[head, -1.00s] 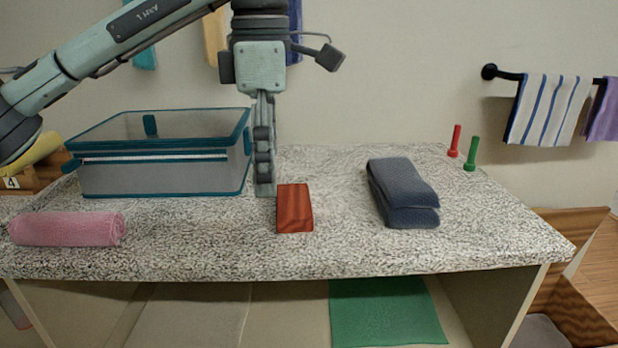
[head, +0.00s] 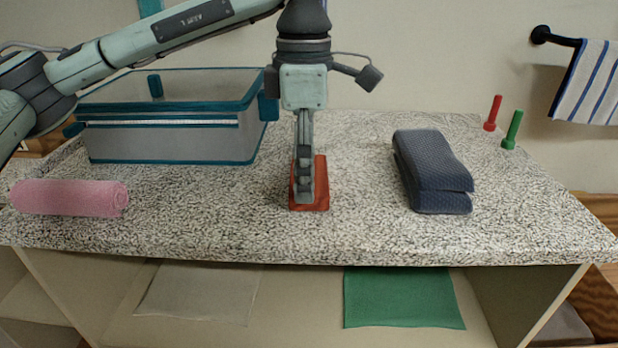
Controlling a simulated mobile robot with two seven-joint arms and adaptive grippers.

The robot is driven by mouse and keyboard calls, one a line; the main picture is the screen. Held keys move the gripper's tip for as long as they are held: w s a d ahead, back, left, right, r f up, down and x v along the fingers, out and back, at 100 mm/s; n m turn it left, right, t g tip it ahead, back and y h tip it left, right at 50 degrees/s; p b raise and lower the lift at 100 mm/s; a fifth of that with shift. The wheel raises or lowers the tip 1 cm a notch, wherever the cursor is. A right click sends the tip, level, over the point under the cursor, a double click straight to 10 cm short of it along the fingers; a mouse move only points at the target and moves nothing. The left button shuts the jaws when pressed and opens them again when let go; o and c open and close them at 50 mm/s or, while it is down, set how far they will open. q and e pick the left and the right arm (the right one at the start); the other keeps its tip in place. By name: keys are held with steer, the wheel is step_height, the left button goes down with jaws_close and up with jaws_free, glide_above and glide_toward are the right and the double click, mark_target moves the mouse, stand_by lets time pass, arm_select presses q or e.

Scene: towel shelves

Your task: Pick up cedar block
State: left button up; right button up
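The cedar block (head: 319,194) is a reddish-brown block on the speckled countertop (head: 240,222), near the middle. My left gripper (head: 304,198) points straight down over the block, and its fingers hide the block's middle. The fingers are seen edge-on, one behind the other, so the gap between them is hidden. I cannot tell whether they touch the block. My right gripper is not in view.
A folded dark blue towel (head: 432,172) lies right of the block. A pink rolled towel (head: 70,197) and a teal-edged mesh box (head: 180,140) are at left. Red (head: 493,113) and green (head: 512,129) pegs stand at back right. Counter between block and blue towel is clear.

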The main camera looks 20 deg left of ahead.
arm_select(q)
steer(key=c, duration=0.8)
steer(key=shift+c, duration=0.2)
steer(key=shift+r, duration=0.1)
